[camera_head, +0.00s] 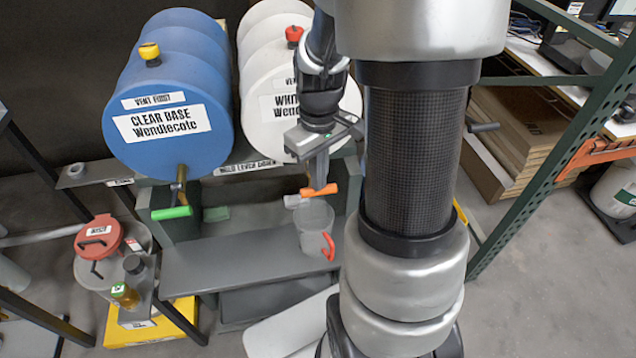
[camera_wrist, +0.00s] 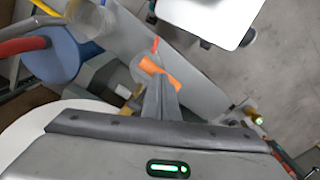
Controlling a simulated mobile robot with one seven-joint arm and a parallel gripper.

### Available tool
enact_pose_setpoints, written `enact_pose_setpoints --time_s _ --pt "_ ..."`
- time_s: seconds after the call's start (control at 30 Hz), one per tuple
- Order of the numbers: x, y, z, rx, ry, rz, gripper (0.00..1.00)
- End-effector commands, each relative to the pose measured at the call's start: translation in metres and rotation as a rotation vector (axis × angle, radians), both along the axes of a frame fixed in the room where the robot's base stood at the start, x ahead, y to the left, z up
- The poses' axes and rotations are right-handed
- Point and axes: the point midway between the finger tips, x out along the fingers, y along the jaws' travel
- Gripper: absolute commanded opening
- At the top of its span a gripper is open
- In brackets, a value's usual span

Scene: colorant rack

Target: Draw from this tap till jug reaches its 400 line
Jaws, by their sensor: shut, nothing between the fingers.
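The translucent jug (camera_head: 314,228) with a red handle (camera_head: 328,246) stands upright on the grey shelf, below the tap of the white drum (camera_head: 270,105). That tap has an orange lever (camera_head: 322,191). My gripper (camera_head: 318,184) is shut and empty, pointing down at the orange lever, apparently touching or very near it. In the wrist view my fingers (camera_wrist: 160,98) lie beside the orange lever (camera_wrist: 158,73), with part of the jug (camera_wrist: 139,68) behind it. The jug's markings and any liquid level cannot be read.
A blue drum (camera_head: 165,75) labelled clear base stands left, its tap with a green lever (camera_head: 171,212). A red-lidded waste can (camera_head: 98,240) and small bottles are at lower left. The grey shelf (camera_head: 235,260) is clear left of the jug. A green rack post (camera_head: 560,130) rises at right.

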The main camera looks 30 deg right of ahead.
Motion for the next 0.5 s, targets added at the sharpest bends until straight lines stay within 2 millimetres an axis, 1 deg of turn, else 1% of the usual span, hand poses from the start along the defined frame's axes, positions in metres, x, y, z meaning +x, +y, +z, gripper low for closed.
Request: enact_pose_setpoints --time_s 0.5 --pt "0.000 0.000 -0.017 -0.001 -0.001 0.000 0.00"
